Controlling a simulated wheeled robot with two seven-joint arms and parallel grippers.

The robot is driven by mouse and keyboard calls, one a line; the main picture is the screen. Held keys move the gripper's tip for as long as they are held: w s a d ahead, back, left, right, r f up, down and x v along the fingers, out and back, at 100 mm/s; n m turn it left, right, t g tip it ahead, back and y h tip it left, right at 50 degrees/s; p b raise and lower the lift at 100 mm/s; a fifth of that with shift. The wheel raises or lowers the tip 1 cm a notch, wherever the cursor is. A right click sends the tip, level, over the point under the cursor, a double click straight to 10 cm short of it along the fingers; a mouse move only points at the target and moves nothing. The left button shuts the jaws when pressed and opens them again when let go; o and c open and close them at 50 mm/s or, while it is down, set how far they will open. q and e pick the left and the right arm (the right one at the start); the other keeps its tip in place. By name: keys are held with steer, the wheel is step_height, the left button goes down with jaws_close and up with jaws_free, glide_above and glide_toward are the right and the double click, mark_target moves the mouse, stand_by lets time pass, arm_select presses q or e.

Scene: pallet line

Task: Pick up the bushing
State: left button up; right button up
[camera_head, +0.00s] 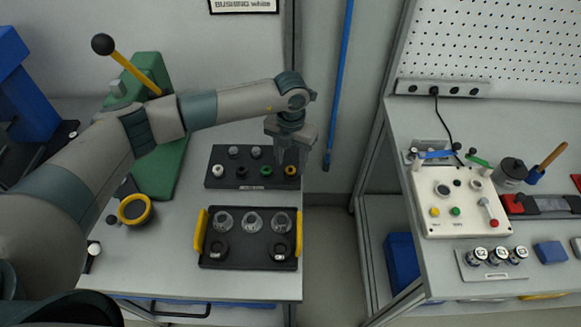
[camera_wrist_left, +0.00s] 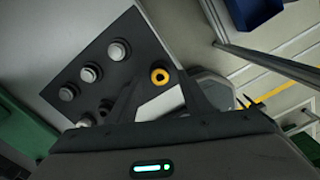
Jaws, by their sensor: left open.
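The black bushing tray (camera_head: 235,181) stands at the back of the left table. In its front row are a white bushing (camera_head: 218,171), a green bushing (camera_head: 266,171) and a yellow bushing (camera_head: 291,170). My left gripper (camera_head: 291,165) is open and points down over the right end of the tray, at the yellow bushing. In the left wrist view the yellow bushing (camera_wrist_left: 160,75) shows between the fingertips; contact cannot be told. A white part (camera_wrist_left: 86,120) is partly hidden by the gripper body there. My right gripper is not in view.
A sign (camera_head: 243,5) on the wall reads "BUSHING white". Grey parts (camera_head: 234,151) stand in the tray's back row. A yellow-handled black tray (camera_head: 248,264) holds clear and black parts in front. A green press (camera_head: 150,75) stands left. A gap separates the right bench (camera_head: 430,130).

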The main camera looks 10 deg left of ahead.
arm_select(q)
steer(key=shift+f, duration=1.05)
steer(key=c, duration=1.1)
